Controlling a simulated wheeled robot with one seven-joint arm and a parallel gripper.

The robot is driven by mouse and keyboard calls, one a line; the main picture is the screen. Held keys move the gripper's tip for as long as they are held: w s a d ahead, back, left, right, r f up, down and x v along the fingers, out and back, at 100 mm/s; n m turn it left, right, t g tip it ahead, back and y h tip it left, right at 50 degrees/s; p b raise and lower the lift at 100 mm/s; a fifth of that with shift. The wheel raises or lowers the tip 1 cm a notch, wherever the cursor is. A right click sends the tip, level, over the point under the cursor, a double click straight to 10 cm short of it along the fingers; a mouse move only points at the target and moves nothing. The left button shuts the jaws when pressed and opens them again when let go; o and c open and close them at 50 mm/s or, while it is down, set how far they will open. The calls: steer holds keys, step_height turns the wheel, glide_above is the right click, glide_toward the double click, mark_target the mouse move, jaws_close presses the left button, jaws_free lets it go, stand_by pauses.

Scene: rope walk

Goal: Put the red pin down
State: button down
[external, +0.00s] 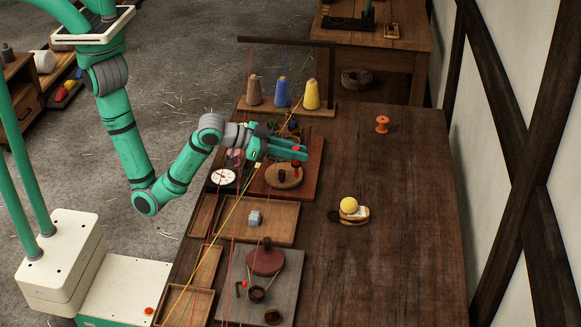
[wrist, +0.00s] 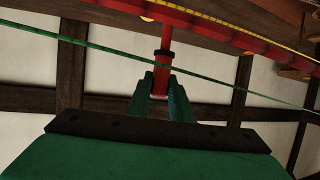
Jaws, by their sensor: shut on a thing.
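The red pin (wrist: 167,38) is a thin red rod with a dark collar, held by its pale-tipped end between my green fingers in the wrist view. My gripper (wrist: 161,92) is shut on it. In the external view my gripper (external: 304,152) is over the red-brown board (external: 311,180), above the right side of a round wooden disc (external: 283,181). A bit of red (external: 299,148) shows at the fingers there, with dark red just below them. I cannot tell whether the pin's lower end touches anything.
Coloured cords cross close to my gripper in both views. A rack with pink, blue and yellow cones (external: 283,92) stands behind. A dial (external: 223,177) and a tray with a grey block (external: 255,217) are nearby. The table's right side is mostly clear, with an orange spool (external: 382,124) and a yellow ball (external: 349,205).

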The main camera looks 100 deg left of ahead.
steer(key=s+d+m+h, duration=0.3)
steer(key=d, duration=0.8)
steer(key=shift+w+d+f, duration=0.65)
steer(key=shift+w+f, duration=1.6)
steer(key=shift+f, duration=0.05)
steer(key=shift+w+d+f, duration=0.7)
steer(key=shift+w+f, duration=1.5)
steer(key=shift+f, duration=0.15)
steer(key=shift+w+d+f, duration=0.65)
steer(key=shift+w+f, duration=1.6)
steer(key=shift+f, duration=0.05)
steer(key=shift+f, duration=0.1)
steer(key=c, duration=1.6)
jaws_free()
